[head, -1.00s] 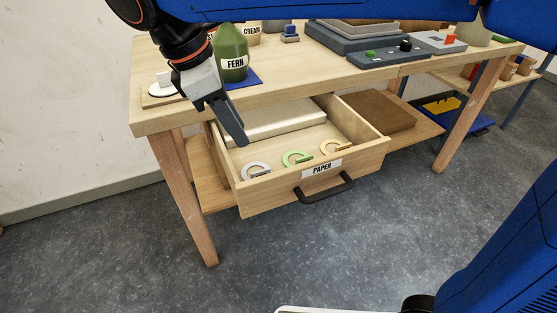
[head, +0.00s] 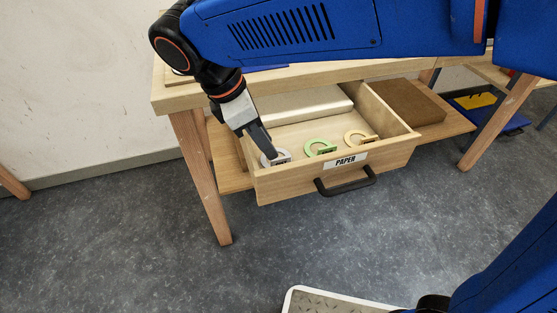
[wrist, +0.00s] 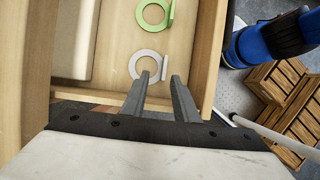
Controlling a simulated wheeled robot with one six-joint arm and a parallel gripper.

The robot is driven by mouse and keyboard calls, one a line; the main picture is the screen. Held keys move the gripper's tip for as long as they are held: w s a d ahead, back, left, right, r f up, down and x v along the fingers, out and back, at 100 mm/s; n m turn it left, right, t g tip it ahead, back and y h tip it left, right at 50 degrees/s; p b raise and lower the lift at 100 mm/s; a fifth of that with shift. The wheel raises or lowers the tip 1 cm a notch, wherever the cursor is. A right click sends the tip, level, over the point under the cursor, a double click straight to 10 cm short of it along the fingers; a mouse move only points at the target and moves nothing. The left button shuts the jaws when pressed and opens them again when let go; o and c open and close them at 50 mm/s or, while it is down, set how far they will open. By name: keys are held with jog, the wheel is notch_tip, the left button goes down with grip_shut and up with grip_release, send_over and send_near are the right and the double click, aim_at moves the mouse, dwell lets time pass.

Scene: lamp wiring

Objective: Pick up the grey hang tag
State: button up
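The grey hang tag (head: 275,157) is a flat ring-shaped piece with a tab, at the left end of the open drawer (head: 285,188) marked PAPER. It also shows in the wrist view (wrist: 147,64), just beyond my fingertips. My gripper (head: 266,151) points down over the left side of the drawer, close to the grey tag.
A green tag (head: 320,147) and a tan tag (head: 361,138) lie to the right in the drawer. A pale block (head: 300,103) lies behind them. The drawer walls stand close around my gripper. A brown block (head: 408,106) sits on the shelf at right.

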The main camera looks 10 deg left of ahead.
aim_at(280, 159)
jog(key=shift+x, duration=1)
jog(key=d+f, duration=0.2)
jog(key=f, duration=0.1)
jog(key=shift+w+d+f, duration=0.1)
jog(key=shift+w+d, duration=0.05)
jog(key=shift+w, duration=0.05)
jog(key=shift+w+d+f, duration=0.1)
jog(key=shift+d+f, duration=0.05)
jog(key=shift+f, duration=0.45)
jog(key=shift+c, duration=0.6)
grip_shut()
